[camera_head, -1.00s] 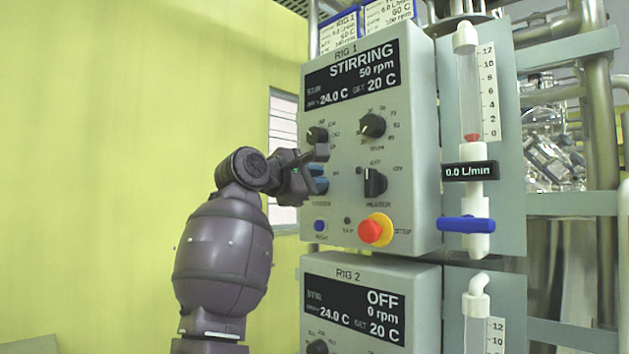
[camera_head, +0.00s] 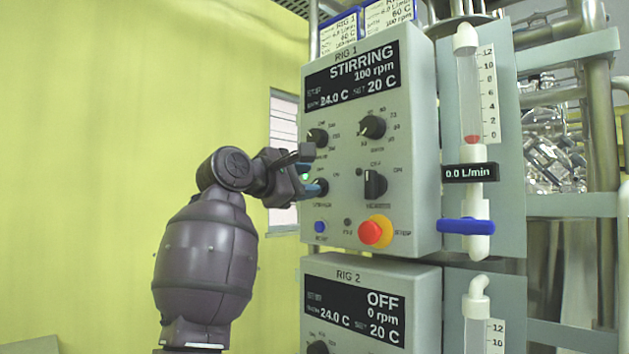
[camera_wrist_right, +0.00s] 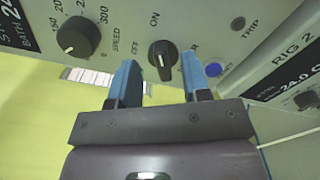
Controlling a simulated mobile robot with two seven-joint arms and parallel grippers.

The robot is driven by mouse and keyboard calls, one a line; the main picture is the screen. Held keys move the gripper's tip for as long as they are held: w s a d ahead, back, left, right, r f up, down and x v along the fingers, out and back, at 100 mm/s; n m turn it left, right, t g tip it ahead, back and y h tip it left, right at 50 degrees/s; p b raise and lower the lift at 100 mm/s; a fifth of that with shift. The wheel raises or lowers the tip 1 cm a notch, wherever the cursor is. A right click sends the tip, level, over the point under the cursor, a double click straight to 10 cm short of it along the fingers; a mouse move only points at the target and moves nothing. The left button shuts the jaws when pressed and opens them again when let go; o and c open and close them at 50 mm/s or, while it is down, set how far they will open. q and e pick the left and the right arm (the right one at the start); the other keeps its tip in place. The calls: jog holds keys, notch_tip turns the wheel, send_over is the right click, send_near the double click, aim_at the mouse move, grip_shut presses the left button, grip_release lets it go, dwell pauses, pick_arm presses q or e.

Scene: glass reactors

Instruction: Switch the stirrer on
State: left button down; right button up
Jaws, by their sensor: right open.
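The stirrer switch, a black knob (camera_wrist_right: 162,54), sits between labels OFF and ON on the Rig 1 panel (camera_head: 345,215); its white mark points near ON. My right gripper (camera_wrist_right: 160,78) is open, its two blue-padded fingers apart on either side of the knob and a little back from it. In the head view the right gripper (camera_head: 308,172) is at the panel's left edge and partly hides the knob. The Rig 1 display (camera_head: 352,78) reads STIRRING, 100 rpm. My left gripper is not in view.
The speed knob (camera_head: 317,137) is just above the gripper; the heater knob (camera_head: 375,184) and red stop button (camera_head: 371,232) are to the right. A blue reset button (camera_head: 320,227) is below. Rig 2's panel (camera_head: 325,270) is underneath, its display reading OFF. Left of the panel is free room.

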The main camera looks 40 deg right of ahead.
jog(key=a, duration=0.7)
jog(key=shift+s+a, duration=0.3)
jog(key=shift+a, duration=0.1)
